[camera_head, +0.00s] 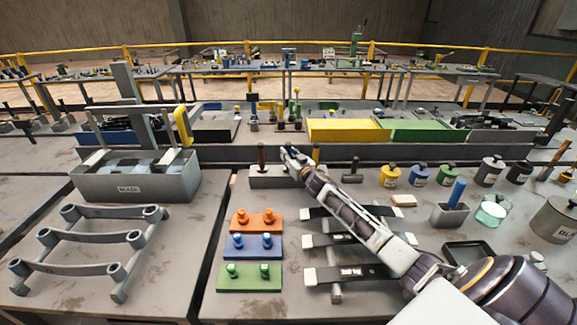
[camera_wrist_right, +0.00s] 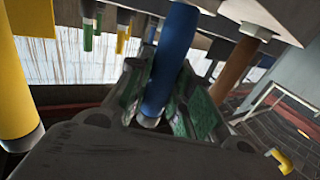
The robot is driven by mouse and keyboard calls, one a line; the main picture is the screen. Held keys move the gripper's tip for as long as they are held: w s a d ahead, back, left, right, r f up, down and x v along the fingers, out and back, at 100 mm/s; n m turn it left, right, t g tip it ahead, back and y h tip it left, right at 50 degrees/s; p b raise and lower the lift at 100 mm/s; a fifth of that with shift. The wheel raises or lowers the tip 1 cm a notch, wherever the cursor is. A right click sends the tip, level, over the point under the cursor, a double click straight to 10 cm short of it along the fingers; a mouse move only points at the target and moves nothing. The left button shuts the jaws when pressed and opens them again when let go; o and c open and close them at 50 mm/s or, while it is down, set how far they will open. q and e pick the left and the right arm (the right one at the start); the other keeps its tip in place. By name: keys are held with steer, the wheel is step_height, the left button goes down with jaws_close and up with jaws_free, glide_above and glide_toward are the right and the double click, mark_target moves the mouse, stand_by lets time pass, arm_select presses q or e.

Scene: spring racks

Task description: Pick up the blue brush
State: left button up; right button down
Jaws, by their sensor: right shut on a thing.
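My right gripper (camera_head: 292,157) reaches in from the lower right to the small grey rack (camera_head: 264,180) at the back of the table. In the right wrist view, the blue brush (camera_wrist_right: 174,50) stands between the green-padded fingers of the gripper (camera_wrist_right: 165,100), which is shut on its handle. In the head view the gripper hides the brush. Whether the brush is still in the rack cannot be told. My left gripper is not in view.
A brown handle (camera_head: 262,155) and a yellow handle (camera_head: 316,154) stand on either side of the gripper. Orange (camera_head: 256,228), blue (camera_head: 235,252) and green (camera_head: 250,284) peg blocks lie in front. Several cans and a cup (camera_head: 450,215) stand at right.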

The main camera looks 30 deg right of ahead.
mark_target(288, 143)
steer(key=shift+r, duration=0.15)
steer(key=shift+r+p, duration=0.45)
steer(key=shift+r, duration=4.45)
steer(key=shift+f, duration=0.1)
